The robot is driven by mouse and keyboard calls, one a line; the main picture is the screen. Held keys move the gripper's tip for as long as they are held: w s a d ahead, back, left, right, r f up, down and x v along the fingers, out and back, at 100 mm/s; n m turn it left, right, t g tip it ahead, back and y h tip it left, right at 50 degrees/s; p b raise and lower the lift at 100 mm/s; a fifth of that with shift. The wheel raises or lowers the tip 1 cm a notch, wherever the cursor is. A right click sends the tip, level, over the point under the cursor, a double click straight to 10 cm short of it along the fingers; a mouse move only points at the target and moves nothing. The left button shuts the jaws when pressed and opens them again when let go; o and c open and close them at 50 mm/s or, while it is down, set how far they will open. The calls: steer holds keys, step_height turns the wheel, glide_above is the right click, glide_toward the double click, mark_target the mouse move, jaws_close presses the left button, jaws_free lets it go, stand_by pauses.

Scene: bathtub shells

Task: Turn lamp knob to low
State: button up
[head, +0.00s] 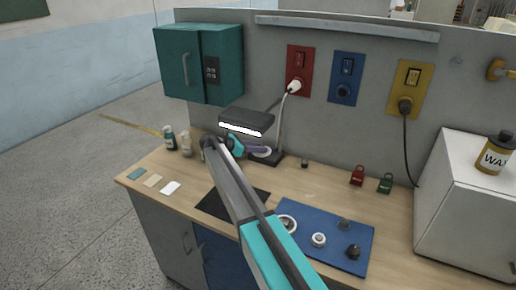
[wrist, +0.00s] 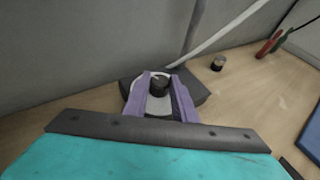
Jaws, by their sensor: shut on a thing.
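The desk lamp has a dark flat head (head: 247,118) with a bright white lit strip along its front edge. Its thin stem (head: 280,124) rises from a dark base on the wooden bench. In the wrist view the base (wrist: 197,92) carries a pale round dial plate (wrist: 135,102) with a short black lamp knob (wrist: 159,87). My gripper (wrist: 161,80) has purple fingers, one on each side of the knob, shut on it. In the head view my gripper (head: 258,150) is at the lamp base, below the lamp head, and the knob is hidden. I cannot read the knob's setting.
Two small bottles (head: 177,142) stand left of the lamp. A black mat (head: 225,205) and a blue mat (head: 345,232) with round parts lie in front. A teal cabinet (head: 182,65) hangs on the wall.

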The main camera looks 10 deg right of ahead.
steer(key=shift+w+a, duration=0.15)
steer(key=o, duration=1)
steer(key=shift+o, duration=0.2)
steer(key=b+v, duration=0.3)
steer(key=v, duration=1.1)
steer(key=shift+b, duration=0.35)
steer(key=shift+f, duration=0.1)
